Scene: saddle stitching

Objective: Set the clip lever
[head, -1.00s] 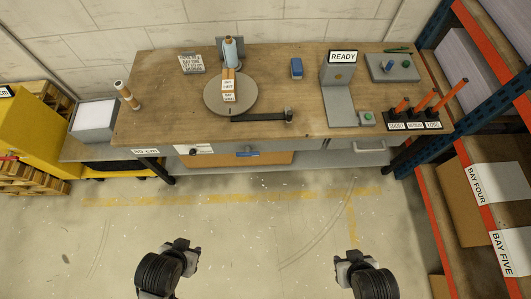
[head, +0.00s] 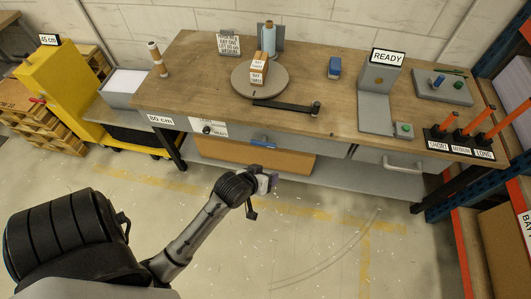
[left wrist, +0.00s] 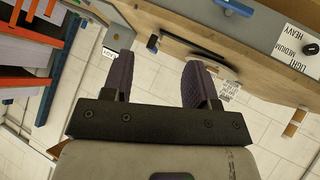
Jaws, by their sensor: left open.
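A flat black lever (head: 285,106) lies on the bench top in front of the round grey turntable (head: 260,93), with a round pivot at its right end. A black knob (head: 207,130) sits on the bench front beside a white label; the knob (left wrist: 236,8) and the label, reading heavy, medium, light (left wrist: 298,40), also show in the left wrist view. I cannot tell which is the clip lever. My left gripper (head: 266,185) is open and empty, in front of and below the bench edge. Its two fingers (left wrist: 161,82) stand apart. My right gripper is out of view.
On the bench (head: 200,85) stand a blue spool (head: 268,36), a READY stand (head: 383,75) and a rack of orange-handled tools (head: 460,140). A blue handle (head: 262,143) is on the bench front. A yellow machine (head: 55,85) stands left. The floor in front is clear.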

